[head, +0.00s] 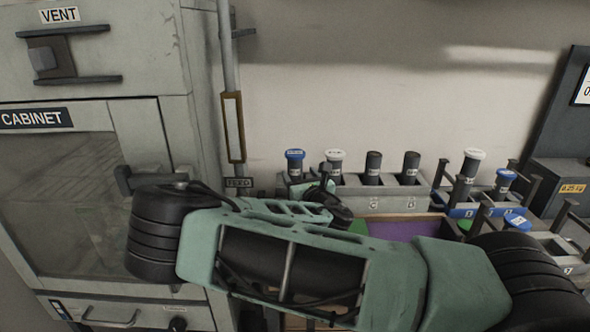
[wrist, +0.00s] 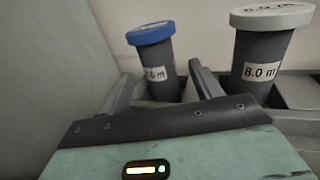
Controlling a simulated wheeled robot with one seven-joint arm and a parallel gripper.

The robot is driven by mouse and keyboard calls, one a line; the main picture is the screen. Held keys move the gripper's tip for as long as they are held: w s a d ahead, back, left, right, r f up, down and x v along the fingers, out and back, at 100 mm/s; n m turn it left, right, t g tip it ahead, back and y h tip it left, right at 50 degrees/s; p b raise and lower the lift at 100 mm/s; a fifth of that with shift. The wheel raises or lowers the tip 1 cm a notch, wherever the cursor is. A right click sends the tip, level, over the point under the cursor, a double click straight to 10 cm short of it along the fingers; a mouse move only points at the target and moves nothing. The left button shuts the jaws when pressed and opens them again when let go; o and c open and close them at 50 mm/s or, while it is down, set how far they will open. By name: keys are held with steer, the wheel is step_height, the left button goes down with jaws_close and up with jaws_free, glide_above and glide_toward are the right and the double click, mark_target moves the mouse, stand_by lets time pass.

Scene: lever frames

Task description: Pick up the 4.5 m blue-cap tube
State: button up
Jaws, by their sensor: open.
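A dark tube with a blue cap (wrist: 152,64) stands in a rack slot in the wrist view. My gripper (wrist: 160,72) is open, one finger on each side of this tube in the picture. Whether the fingers touch it, I cannot tell. In the head view this blue-cap tube (head: 295,164) is at the left end of the back rack, and my gripper (head: 325,182) is close by, partly hidden by my arm.
A white-cap tube (wrist: 263,60) marked 8.0 m stands just right. Two dark-topped tubes share the back rack (head: 392,200). Another rack (head: 478,211) at right holds white-cap and blue-cap tubes (head: 505,182). A purple-floored tray (head: 402,229) lies in front. The cabinet (head: 60,200) bounds the left.

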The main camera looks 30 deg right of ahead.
mark_target(298, 173)
steer(key=x, duration=0.4)
steer(key=shift+w+f+p, duration=0.25)
steer(key=shift+f+p, duration=0.05)
steer(key=shift+p, duration=0.1)
steer(key=shift+c, duration=0.2)
steer(key=c, duration=1.2)
